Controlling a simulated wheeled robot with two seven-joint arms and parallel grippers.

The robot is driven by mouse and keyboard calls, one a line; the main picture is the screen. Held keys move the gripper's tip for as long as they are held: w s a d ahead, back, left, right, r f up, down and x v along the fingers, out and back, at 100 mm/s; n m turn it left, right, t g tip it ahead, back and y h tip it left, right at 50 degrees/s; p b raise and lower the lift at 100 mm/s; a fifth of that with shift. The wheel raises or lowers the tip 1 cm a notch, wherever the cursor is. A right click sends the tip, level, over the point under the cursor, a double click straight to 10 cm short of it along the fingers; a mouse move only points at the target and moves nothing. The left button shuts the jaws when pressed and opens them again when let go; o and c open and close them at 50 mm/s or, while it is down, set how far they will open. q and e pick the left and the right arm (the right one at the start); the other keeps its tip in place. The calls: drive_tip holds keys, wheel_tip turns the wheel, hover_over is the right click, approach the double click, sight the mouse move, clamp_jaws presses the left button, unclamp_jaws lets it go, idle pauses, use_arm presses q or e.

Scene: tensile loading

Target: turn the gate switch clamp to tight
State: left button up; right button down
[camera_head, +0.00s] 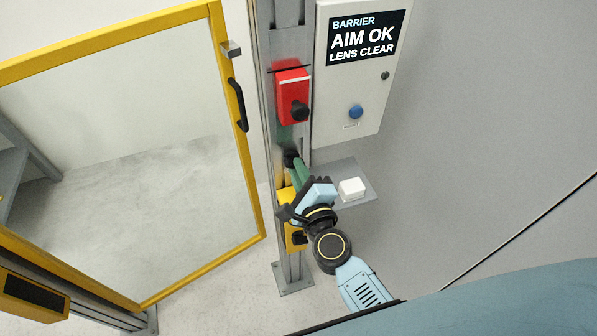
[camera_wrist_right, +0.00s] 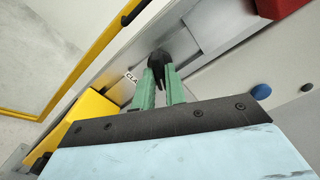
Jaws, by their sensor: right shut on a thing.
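The gate switch clamp's black knob (camera_wrist_right: 157,62) sits on the grey post between the green fingertips of my right gripper (camera_wrist_right: 160,80). Part of a "CLA" label shows beside it in the wrist view. In the head view the knob (camera_head: 291,157) is partly visible at the tips of my right gripper (camera_head: 297,164), which reaches up from below. The right gripper is shut on the knob. Which way the knob is turned cannot be told. My left gripper is not in view.
A red switch box (camera_head: 292,95) with a black knob is above on the post. A yellow box (camera_head: 289,203) is below, partly behind my gripper. A yellow-framed gate (camera_head: 242,180) is left. A grey shelf (camera_head: 368,190) with a white block (camera_head: 352,189) and a panel (camera_head: 340,115) reading "AIM OK" are right.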

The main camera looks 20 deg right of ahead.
drive_tip(key=shift+m, duration=0.3)
idle(0.4)
drive_tip(key=c, duration=1.4)
unclamp_jaws()
drive_tip(key=shift+c, duration=0.2)
drive_tip(key=shift+s, duration=0.1)
drive_tip(key=s+b, duration=0.2)
drive_tip(key=s, duration=1.1)
drive_tip(key=shift+d, duration=0.25)
drive_tip(key=shift+s, duration=0.1)
